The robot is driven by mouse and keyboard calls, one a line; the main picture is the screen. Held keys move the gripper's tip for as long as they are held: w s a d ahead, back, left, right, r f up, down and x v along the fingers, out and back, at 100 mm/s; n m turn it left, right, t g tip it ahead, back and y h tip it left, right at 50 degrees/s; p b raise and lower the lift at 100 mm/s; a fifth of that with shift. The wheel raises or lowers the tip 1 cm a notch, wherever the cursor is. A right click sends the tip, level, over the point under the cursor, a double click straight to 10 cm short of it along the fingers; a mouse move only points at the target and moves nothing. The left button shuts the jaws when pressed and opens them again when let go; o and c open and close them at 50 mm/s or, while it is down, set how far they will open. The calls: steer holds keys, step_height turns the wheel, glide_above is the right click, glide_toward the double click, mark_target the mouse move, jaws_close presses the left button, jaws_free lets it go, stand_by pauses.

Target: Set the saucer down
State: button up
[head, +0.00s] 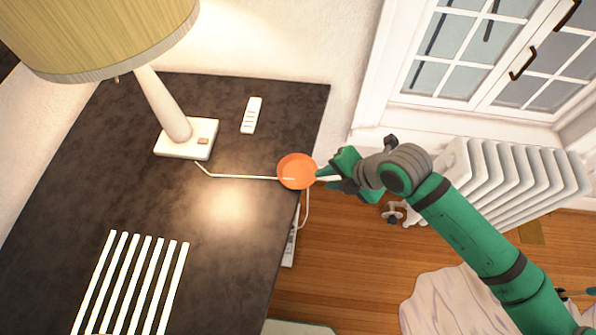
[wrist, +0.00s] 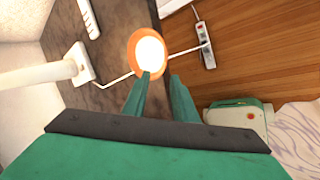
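The saucer (head: 297,171) is a small round orange dish at the right edge of the dark desk (head: 235,115) in the head view. It also shows in the wrist view (wrist: 134,48), with a bright glare in its middle. My gripper (head: 322,173) is just right of the saucer. In the wrist view its fingers (wrist: 161,77) are apart, with a gap between them. The left fingertip overlaps the saucer's near rim; the right one is beside it. I cannot tell whether they touch it, or whether it rests fully on the desk.
A lamp (head: 172,118) stands on the desk, its cord running toward the saucer. A white remote-like object (head: 251,115) lies behind. White slats (head: 133,285) lie at the front left. A radiator (head: 515,185) stands right of the desk. Bare desk surrounds the cord.

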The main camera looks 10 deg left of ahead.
mark_target(297, 172)
steer(key=d+x, duration=0.1)
steer(key=x, duration=0.8)
steer(key=shift+w+f, duration=0.2)
steer(key=shift+f, duration=0.15)
steer(key=shift+a, duration=0.1)
jaws_close()
